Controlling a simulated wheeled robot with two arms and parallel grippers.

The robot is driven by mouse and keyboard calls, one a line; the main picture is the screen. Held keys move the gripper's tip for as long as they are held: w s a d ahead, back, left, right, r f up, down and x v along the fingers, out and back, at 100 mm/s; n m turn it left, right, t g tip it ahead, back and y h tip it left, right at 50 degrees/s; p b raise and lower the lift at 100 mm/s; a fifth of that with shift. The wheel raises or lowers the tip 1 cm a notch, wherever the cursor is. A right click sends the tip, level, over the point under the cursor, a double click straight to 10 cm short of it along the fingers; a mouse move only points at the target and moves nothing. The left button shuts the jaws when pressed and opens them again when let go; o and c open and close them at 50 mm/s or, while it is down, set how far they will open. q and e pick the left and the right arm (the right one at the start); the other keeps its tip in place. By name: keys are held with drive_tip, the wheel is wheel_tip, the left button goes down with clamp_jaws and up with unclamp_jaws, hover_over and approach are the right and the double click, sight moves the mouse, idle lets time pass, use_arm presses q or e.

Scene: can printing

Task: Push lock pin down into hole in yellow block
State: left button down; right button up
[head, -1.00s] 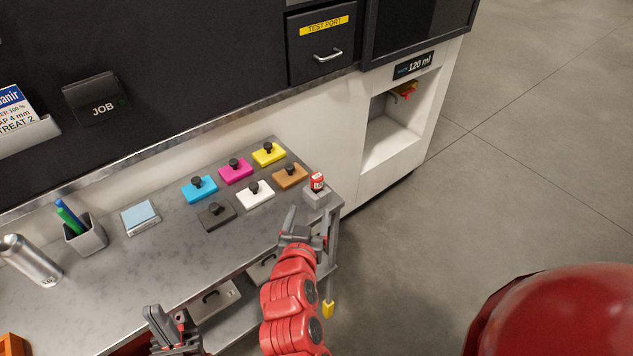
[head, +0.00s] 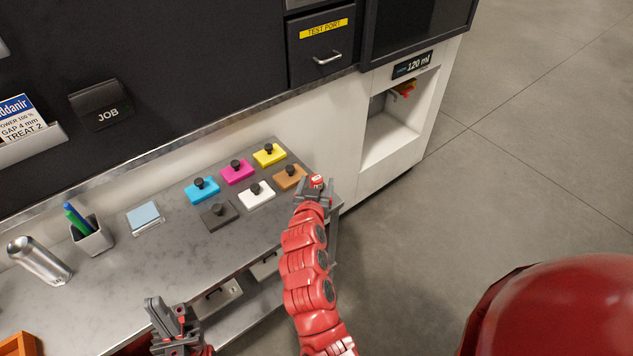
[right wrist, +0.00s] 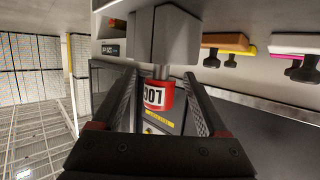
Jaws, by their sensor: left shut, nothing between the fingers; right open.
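The yellow block (head: 263,160) lies flat at the back of the counter, with a black knob-topped pin (head: 268,147) standing upright on it. I cannot tell how deep this pin sits, and no hole shows. My right gripper (head: 315,190) is open at the counter's right end, well apart from the yellow block. In the right wrist view its fingers (right wrist: 160,80) stand either side of a red numbered cylinder (right wrist: 159,97) on a grey block (right wrist: 165,38). My left gripper (head: 166,310) is shut and empty at the counter's front edge.
Cyan (head: 202,190), magenta (head: 237,172), brown (head: 289,176), white (head: 256,195) and dark grey (head: 221,215) blocks with black knobs lie near the yellow one.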

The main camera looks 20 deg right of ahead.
drive_tip(key=shift+p+x, duration=0.35)
drive_tip(key=shift+x, duration=1.2)
clamp_jaws()
